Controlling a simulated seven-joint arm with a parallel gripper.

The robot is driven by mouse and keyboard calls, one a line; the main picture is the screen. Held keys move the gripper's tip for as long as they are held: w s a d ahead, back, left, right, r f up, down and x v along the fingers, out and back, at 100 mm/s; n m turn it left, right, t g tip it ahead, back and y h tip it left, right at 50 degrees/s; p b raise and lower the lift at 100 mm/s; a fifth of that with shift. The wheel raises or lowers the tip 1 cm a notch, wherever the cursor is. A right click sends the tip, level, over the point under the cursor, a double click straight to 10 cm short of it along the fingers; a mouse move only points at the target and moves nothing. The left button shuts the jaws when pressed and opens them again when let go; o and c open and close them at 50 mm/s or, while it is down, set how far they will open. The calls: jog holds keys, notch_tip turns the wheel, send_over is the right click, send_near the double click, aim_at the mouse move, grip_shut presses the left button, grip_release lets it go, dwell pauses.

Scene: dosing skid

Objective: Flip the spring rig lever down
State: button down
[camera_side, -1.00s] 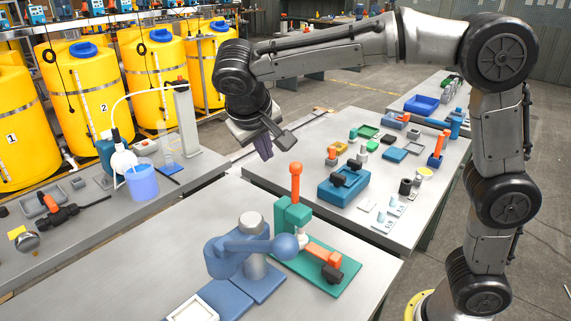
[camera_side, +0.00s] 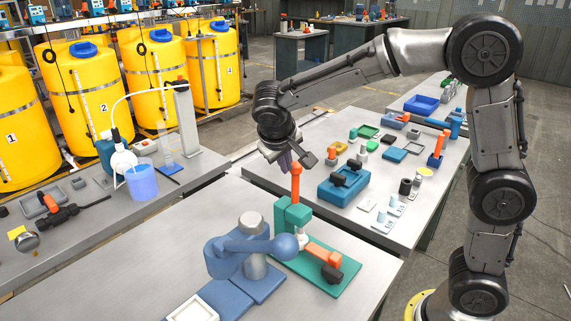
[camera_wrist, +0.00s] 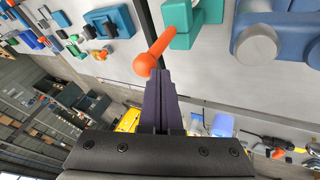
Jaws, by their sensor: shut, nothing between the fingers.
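The spring rig is a teal block on a teal base plate (camera_side: 345,277) on the near table. Its orange lever (camera_side: 296,181) stands upright with a round knob on top. In the wrist view the lever (camera_wrist: 158,48) rises from the teal block (camera_wrist: 192,22), with its knob right by my fingertips. My gripper (camera_side: 287,164) is shut and empty, just behind and above the knob in the side view. In the wrist view the shut dark fingers (camera_wrist: 160,80) are at the knob; I cannot tell whether they touch it.
A blue rig with a ball-ended arm (camera_side: 240,248) stands left of the spring rig. An orange piece with a black end (camera_side: 325,258) lies on the teal plate. The right table holds a blue block (camera_side: 343,186) and several small parts.

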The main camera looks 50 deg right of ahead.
aim_at(294, 165)
jog(key=shift+d, duration=0.1)
jog(key=shift+d+r+y, duration=0.2)
jog(key=shift+d+y, duration=0.35)
jog(key=shift+d, duration=0.2)
jog(key=shift+d+r+y, duration=0.15)
jog(key=shift+d+y, duration=0.4)
jog(key=shift+d, duration=0.2)
jog(key=d+f+m+y, duration=0.1)
jog(key=d+f+y, duration=0.3)
jog(key=d+y, duration=0.6)
jog(key=shift+d+f+m, duration=0.2)
jog(key=shift+d+m, duration=0.1)
jog(key=shift+d, duration=0.2)
jog(key=shift+f, duration=0.1)
jog(key=s+d+r, duration=0.1)
jog(key=d+r, duration=0.2)
jog(key=r, duration=0.9)
jog(key=shift+s+d+r, duration=0.15)
jog(key=shift+s+d, duration=0.2)
jog(key=shift+s, duration=0.05)
